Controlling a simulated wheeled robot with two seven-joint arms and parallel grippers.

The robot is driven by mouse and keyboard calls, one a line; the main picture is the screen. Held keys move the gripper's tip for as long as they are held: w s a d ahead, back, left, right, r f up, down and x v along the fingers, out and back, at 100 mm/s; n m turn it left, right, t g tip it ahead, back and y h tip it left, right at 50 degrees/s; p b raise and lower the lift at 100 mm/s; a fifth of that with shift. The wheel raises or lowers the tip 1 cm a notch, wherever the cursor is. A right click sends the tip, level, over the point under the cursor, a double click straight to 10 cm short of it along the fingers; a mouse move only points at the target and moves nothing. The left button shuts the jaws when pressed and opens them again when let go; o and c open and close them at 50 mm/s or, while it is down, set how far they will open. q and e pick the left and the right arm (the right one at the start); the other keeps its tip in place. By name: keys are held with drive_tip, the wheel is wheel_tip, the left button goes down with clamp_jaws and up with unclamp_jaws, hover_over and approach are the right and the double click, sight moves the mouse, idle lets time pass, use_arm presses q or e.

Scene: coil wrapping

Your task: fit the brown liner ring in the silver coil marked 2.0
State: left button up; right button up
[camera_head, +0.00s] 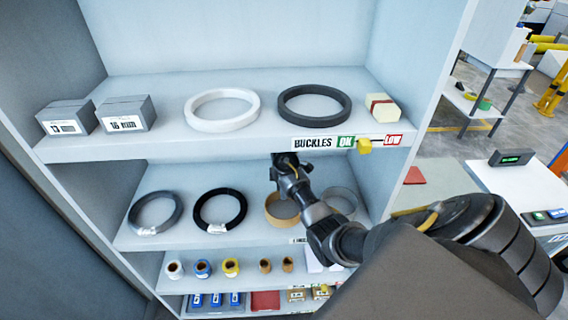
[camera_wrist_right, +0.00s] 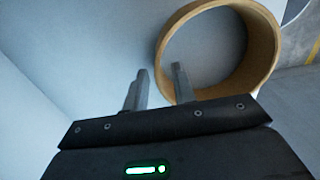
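The brown liner ring (camera_head: 271,213) lies on the second shelf, partly hidden behind my right arm. It also shows in the right wrist view (camera_wrist_right: 262,60). My right gripper (camera_head: 284,158) is at the shelf opening, just under the upper shelf's front edge. My left gripper is not in view.
A black coil (camera_head: 202,213) lies left of the liner ring; a grey ring (camera_head: 345,196) lies right of it, behind my arm. The upper shelf (camera_head: 170,146) holds a white ring (camera_head: 194,115), a dark ring (camera_head: 286,104) and boxes. Spools (camera_head: 202,268) stand below.

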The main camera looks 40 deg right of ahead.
drive_tip(key=shift+w+f, duration=0.1)
drive_tip(key=shift+f, duration=0.8)
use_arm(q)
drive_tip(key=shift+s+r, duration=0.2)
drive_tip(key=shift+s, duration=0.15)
use_arm(e)
drive_tip(key=shift+c, duration=0.4)
clamp_jaws()
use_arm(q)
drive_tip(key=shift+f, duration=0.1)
use_arm(e)
drive_tip(key=shift+r, duration=0.15)
